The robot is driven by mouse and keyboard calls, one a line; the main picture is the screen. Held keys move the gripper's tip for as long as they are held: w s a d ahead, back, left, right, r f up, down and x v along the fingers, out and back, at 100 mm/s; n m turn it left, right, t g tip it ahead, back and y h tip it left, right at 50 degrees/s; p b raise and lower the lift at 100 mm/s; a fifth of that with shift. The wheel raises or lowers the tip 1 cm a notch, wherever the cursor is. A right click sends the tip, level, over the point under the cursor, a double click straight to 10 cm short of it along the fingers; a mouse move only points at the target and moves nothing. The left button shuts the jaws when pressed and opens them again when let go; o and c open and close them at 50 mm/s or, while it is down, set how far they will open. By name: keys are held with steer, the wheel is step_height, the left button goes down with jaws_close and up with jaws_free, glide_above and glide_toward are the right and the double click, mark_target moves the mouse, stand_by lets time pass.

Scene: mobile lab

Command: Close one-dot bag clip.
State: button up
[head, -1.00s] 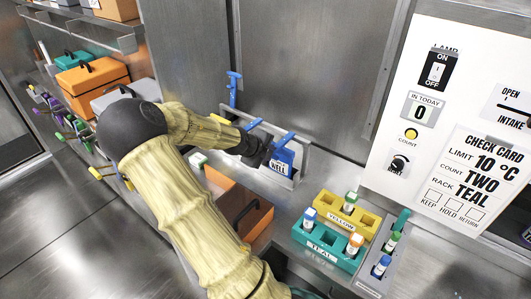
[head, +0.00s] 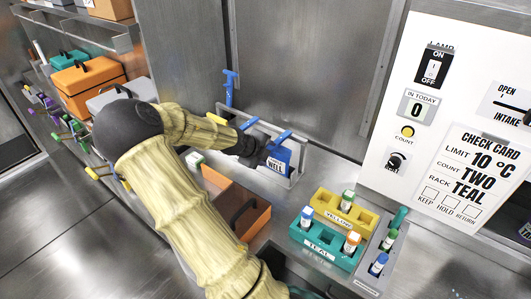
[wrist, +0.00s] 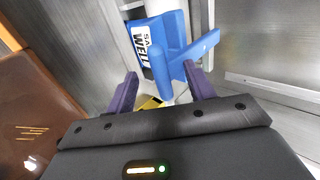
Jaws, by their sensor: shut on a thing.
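A blue bag (head: 279,158) with a white label reading "WELL" stands in a grey metal holder (head: 293,181) by the back wall. A blue clip (head: 284,135) sits at its top. In the wrist view the clip (wrist: 190,62) shows two arms spread in a V, beside the labelled bag (wrist: 142,48). My gripper (wrist: 163,90) has its purple fingers on either side of the clip's lower part and is shut on it. In the head view my gripper (head: 258,158) is dark and partly hidden at the holder's front. I cannot make out any dot mark.
Another blue clip-like piece (head: 230,88) is upright on the left. An open orange box (head: 258,219) lies in front of the holder. Yellow (head: 364,219) and teal (head: 300,235) racks hold vials to the right. The white control panel (head: 462,110) stands at right.

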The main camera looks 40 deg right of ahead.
steer(key=shift+s+a+f, duration=0.15)
steer(key=shift+a+f, duration=0.1)
steer(key=shift+f, duration=0.25)
steer(key=p+v, duration=0.3)
steer(key=v, duration=1.4)
steer(key=shift+w+r, duration=0.2)
steer(key=shift+r, duration=0.45)
steer(key=shift+d+f, duration=0.1)
steer(key=shift+d, duration=0.05)
steer(key=s+a+f+n+g+y+p, duration=0.1)
steer(key=s+a+f+n+y, duration=0.15)
steer(key=a+f+n, duration=0.35)
steer(key=s+a+f+n+y, duration=0.2)
steer(key=f+n+y, duration=0.25)
steer(key=n, duration=0.35)
steer(key=s+a+r+n+t+y, duration=0.1)
steer(key=s+a+r+n, duration=0.1)
steer(key=a+n, duration=0.4)
steer(key=s+a+r+n+p, duration=0.1)
steer(key=a+r+n, duration=0.3)
steer(key=n, duration=1)
steer(key=s+a, duration=0.1)
steer(key=a, duration=0.2)
steer(key=shift+r+t+y, duration=0.2)
steer(key=shift+t+y, duration=0.2)
